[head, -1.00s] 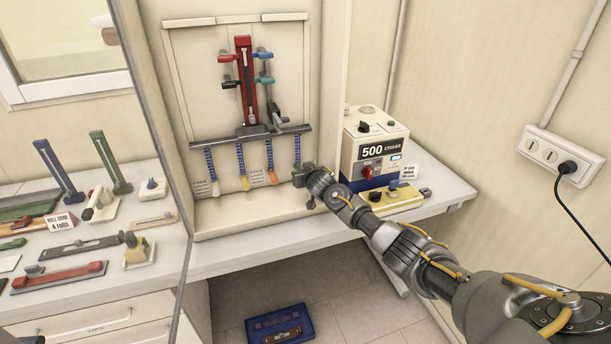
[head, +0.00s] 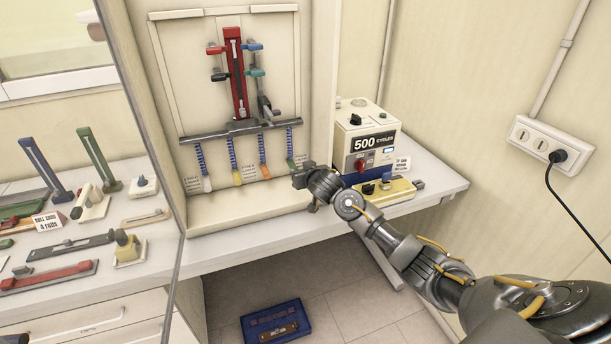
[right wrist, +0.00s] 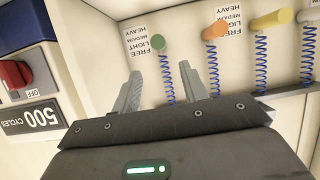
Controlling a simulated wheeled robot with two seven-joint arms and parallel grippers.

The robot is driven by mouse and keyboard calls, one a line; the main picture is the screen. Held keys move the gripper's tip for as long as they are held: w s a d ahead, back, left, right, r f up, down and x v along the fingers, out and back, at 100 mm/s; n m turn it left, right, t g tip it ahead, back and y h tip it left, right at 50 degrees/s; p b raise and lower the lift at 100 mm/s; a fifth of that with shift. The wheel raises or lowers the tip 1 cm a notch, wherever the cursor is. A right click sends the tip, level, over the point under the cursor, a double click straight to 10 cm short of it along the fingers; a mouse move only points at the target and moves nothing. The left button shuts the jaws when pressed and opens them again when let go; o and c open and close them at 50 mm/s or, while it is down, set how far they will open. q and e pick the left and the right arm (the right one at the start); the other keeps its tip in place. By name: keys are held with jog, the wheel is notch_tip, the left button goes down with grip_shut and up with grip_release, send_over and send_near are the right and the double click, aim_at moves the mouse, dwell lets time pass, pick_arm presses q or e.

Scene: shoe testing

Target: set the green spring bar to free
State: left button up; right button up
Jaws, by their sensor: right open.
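The green spring bar has a blue coil and a green end knob. It hangs at the right end of the row under the rail in the head view (head: 290,148). In the right wrist view its green knob (right wrist: 158,42) stands beside a printed label (right wrist: 146,42) reading free, light, medium, heavy. I cannot tell exactly which word it lines up with. My right gripper (head: 303,180) is just below and right of the bar. In the right wrist view its fingers (right wrist: 164,72) are apart and empty, facing the knob, with no visible contact.
Orange (right wrist: 215,29) and yellow (right wrist: 265,23) knobs hang beside the green one. The cycle counter box (head: 368,140) and a yellow-topped block (head: 385,188) stand right of the cabinet. Loose tools cover the left bench. A blue tray (head: 276,323) lies on the floor.

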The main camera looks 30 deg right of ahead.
jog(key=v, duration=0.3)
jog(key=shift+w, duration=0.1)
dwell(0.4)
